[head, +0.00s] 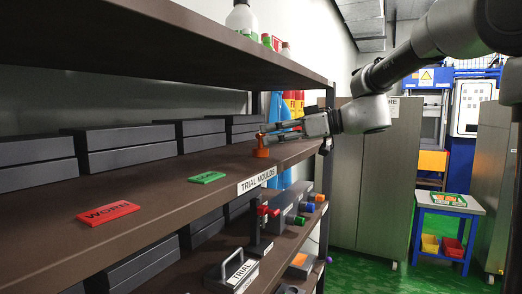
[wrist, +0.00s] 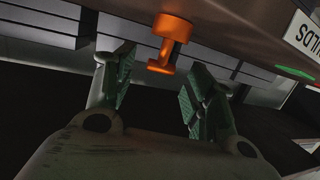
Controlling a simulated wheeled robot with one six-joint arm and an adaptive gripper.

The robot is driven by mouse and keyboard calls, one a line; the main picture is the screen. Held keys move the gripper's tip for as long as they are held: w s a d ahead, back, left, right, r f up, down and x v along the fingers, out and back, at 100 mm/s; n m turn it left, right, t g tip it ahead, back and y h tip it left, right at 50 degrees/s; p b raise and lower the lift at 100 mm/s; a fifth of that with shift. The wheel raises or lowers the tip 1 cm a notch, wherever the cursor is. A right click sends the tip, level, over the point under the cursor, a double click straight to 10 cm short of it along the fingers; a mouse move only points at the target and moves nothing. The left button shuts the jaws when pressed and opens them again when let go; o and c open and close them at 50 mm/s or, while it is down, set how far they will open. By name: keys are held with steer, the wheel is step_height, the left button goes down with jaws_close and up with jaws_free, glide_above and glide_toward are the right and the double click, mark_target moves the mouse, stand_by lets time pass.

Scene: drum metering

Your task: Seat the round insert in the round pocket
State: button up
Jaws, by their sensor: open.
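An orange round piece with a narrower handle, which looks like the insert (head: 261,148), stands upright on the upper shelf near its front edge. In the wrist view the orange insert (wrist: 174,28) is ahead of the fingers, its handle end lying between their tips in the picture. My gripper (head: 268,129) reaches in from the right at the height of the insert's top. In the wrist view my gripper (wrist: 157,70) has its jaws apart with nothing clamped. Contact with the insert cannot be told. I cannot make out a round pocket in either view.
The upper shelf (head: 150,215) holds dark boxes (head: 120,158), a red WORN plate (head: 108,212) and a green plate (head: 206,177). Another shelf board is above. Coloured-ended parts stand below. A blue cart (head: 447,206) with a green-edged item on top stands right, past open green floor.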

mark_target(263, 135)
steer(key=x, duration=0.4)
jaws_close()
steer(key=shift+r, duration=0.1)
